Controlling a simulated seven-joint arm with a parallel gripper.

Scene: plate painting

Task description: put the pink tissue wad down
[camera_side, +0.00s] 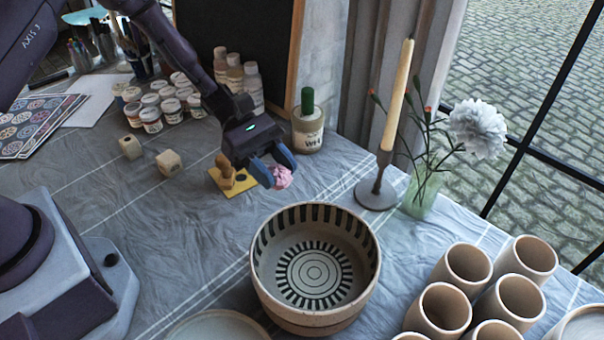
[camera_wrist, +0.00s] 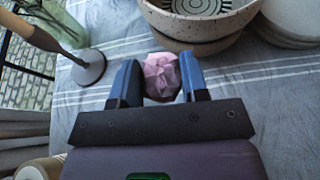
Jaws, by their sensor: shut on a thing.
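The pink tissue wad (camera_side: 282,177) is a small crumpled ball between the blue fingertips of my gripper (camera_side: 274,168). My gripper is shut on it and holds it near the cloth, behind the striped bowl; I cannot tell whether the wad touches the cloth. In the wrist view the wad (camera_wrist: 161,76) sits between the two fingers, with the cloth around it.
A striped bowl (camera_side: 258,284) stands in front. A candle holder (camera_side: 376,192) with a tall candle and a glass vase (camera_side: 421,194) stand right. Beige cups (camera_side: 440,309) stand front right. A yellow stamp block (camera_side: 232,181) and wooden cubes (camera_side: 169,162) lie left.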

